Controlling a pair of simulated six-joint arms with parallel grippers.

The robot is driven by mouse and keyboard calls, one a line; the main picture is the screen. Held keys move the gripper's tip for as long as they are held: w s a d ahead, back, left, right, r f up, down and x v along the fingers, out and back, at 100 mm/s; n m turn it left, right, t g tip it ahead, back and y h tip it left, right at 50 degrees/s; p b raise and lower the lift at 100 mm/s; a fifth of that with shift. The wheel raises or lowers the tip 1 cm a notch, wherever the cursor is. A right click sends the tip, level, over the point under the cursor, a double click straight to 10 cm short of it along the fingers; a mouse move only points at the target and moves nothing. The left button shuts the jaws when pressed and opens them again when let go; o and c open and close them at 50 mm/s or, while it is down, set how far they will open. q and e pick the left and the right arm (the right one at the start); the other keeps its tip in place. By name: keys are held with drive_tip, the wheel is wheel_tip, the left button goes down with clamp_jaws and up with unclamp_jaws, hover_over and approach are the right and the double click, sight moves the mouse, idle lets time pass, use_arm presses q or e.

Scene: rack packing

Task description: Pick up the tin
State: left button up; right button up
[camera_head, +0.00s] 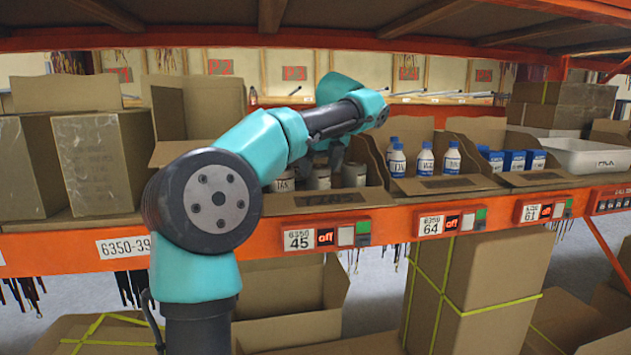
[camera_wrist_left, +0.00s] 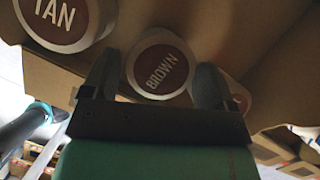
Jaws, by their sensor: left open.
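Several tins stand in an open cardboard box (camera_head: 318,200) on the shelf above the tag 45, including a left one (camera_head: 284,182), a middle one (camera_head: 319,179) and a right one (camera_head: 354,176). My left gripper (camera_head: 334,158) is over this box, partly hidden by my arm. In the left wrist view, a tin with a round lid marked BROWN (camera_wrist_left: 160,68) shows between the open fingers of the gripper (camera_wrist_left: 158,72). A tin marked TAN (camera_wrist_left: 62,20) is at upper left. Another tin (camera_wrist_left: 238,97) is partly hidden behind the right finger.
A box of white bottles with blue caps (camera_head: 425,160) stands right of the tins, then blue-and-white packs (camera_head: 515,160) and a white bin (camera_head: 585,156). Large cartons (camera_head: 98,160) fill the left. The upper shelf (camera_head: 340,20) limits the room above.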

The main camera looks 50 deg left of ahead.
sight(320, 166)
use_arm(q)
drive_tip(key=shift+x, duration=1.55)
drive_tip(key=c, duration=0.7)
drive_tip(key=shift+r, duration=0.15)
drive_tip(key=shift+r, duration=1.55)
drive_tip(key=shift+s+d+r, duration=0.1)
drive_tip(key=shift+d+r, duration=0.05)
drive_tip(key=shift+d, duration=0.05)
drive_tip(key=s+d, duration=0.3)
drive_tip(key=d, duration=0.1)
drive_tip(key=s+d+r, duration=0.1)
drive_tip(key=s+d, duration=0.2)
drive_tip(key=d, duration=0.1)
drive_tip(key=s+d, duration=0.4)
drive_tip(key=shift+r, duration=0.2)
